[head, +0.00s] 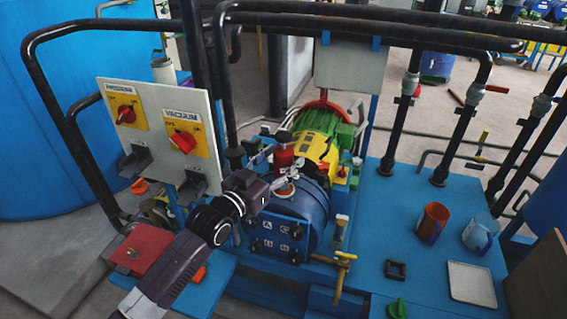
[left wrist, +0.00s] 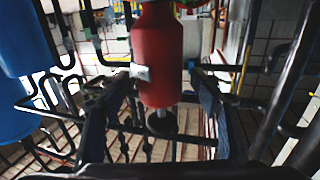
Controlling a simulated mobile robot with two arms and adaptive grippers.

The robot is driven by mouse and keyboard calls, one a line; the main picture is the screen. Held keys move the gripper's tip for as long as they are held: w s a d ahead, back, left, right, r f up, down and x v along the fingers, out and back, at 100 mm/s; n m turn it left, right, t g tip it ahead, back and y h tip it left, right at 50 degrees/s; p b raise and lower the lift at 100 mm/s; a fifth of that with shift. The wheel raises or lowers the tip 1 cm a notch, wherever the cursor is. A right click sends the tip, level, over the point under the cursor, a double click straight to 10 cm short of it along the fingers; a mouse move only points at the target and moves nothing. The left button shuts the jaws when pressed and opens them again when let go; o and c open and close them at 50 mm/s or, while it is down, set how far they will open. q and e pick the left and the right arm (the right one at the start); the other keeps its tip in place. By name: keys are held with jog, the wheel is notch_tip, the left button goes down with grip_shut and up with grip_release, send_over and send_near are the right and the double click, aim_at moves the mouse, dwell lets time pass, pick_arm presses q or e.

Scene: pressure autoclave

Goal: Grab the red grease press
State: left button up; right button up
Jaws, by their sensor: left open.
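The red grease press (head: 283,156) stands upright above the blue cylindrical machine body in the middle of the head view. In the left wrist view the red press (left wrist: 158,45) fills the upper centre, with a thin grey rod and a dark round part below it. My left gripper (head: 270,186) comes in from the lower left and is at the press. It is open, with one finger on each side of the press in the left wrist view (left wrist: 162,76). The left fingertip overlaps the press's edge; I cannot tell whether it touches. My right gripper is not in view.
A white panel (head: 147,107) with PRESSURE and VACUUM switches stands left of the press. Dark pipes (head: 370,22) cross above. A yellow-green motor (head: 318,140) is behind.

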pick_arm(q)
jog(key=shift+w+d, duration=0.3)
jog(key=shift+w, duration=0.15)
grip_shut()
jog(key=shift+r, duration=0.1)
